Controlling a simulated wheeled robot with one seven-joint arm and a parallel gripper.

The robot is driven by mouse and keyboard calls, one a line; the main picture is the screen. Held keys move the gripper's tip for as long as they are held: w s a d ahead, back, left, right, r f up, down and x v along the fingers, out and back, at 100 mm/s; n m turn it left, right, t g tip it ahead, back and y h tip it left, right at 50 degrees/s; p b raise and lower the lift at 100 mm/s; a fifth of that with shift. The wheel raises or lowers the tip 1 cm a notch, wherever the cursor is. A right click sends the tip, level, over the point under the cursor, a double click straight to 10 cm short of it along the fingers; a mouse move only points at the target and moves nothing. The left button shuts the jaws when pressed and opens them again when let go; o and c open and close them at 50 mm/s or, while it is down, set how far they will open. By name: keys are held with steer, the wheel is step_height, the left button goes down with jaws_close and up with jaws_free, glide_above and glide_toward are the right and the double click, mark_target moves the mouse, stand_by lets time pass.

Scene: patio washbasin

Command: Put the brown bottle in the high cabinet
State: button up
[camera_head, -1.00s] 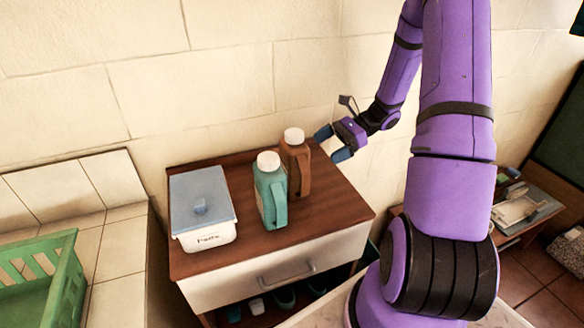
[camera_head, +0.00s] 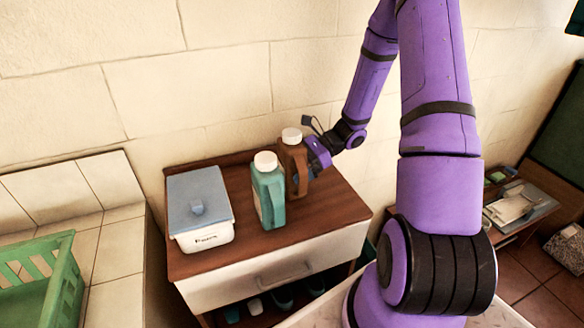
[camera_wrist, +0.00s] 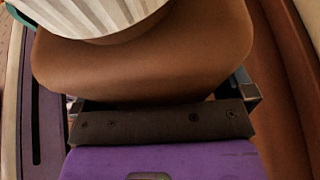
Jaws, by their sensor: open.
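The brown bottle (camera_head: 294,160) with a white cap stands upright on the dark wooden cabinet top, just right of and behind the teal bottle. My gripper (camera_head: 307,174) is open and right up against the brown bottle from the right; its fingers are partly hidden by the bottles. In the wrist view the brown bottle (camera_wrist: 150,65) and its ribbed white cap fill the space in front of my gripper's palm. Its fingers lie at either side of the bottle. No high cabinet can be made out in these views.
The teal bottle (camera_head: 268,190) stands close beside the brown one. A white box with a blue-grey lid (camera_head: 197,198) is at the left of the wooden top (camera_head: 325,208). A green crate (camera_head: 62,285) is at far left. The wall (camera_head: 230,90) rises close behind.

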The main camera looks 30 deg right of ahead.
steer(key=c, duration=1.3)
steer(key=shift+c, duration=0.2)
steer(key=shift+r, duration=0.15)
